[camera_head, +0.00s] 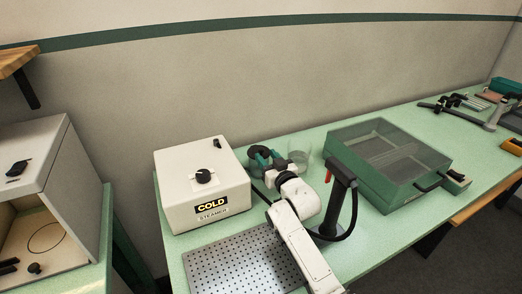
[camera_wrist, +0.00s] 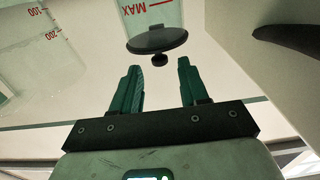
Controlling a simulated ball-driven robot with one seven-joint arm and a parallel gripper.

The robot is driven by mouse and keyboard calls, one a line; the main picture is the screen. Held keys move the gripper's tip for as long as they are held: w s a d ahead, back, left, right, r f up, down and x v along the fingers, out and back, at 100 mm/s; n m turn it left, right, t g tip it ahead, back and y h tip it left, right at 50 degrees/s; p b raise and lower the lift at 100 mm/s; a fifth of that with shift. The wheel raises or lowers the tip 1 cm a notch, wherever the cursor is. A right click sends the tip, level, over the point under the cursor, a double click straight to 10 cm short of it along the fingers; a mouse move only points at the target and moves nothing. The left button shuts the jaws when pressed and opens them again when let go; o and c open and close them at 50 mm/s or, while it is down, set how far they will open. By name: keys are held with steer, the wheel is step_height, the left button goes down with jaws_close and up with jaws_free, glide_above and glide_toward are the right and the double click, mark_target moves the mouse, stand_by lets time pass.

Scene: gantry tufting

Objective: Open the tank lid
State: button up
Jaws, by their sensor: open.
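The tank lid (camera_wrist: 157,41) is a dark round disc with a small knob, seen in the wrist view just beyond my fingertips. Its knob lies roughly between the fingertip lines, with gaps on both sides. Behind it is a pale, clear tank wall (camera_wrist: 168,14) with a red MAX mark. My gripper (camera_wrist: 158,66) is open and empty, its two green fingers apart. In the head view my gripper (camera_head: 266,159) is beside the white steamer (camera_head: 202,183), and the dark lid (camera_head: 259,150) shows just behind it. The tank is mostly hidden there.
A clear beaker (camera_head: 300,151) stands right of my gripper; its graduations show in the wrist view (camera_wrist: 40,40). A perforated plate (camera_head: 245,264) lies in front. A black stand with a red part (camera_head: 337,200) and a green glass-topped box (camera_head: 385,195) are to the right.

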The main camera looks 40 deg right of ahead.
mark_target(262, 152)
steer(key=shift+x, duration=2.5)
jaws_close()
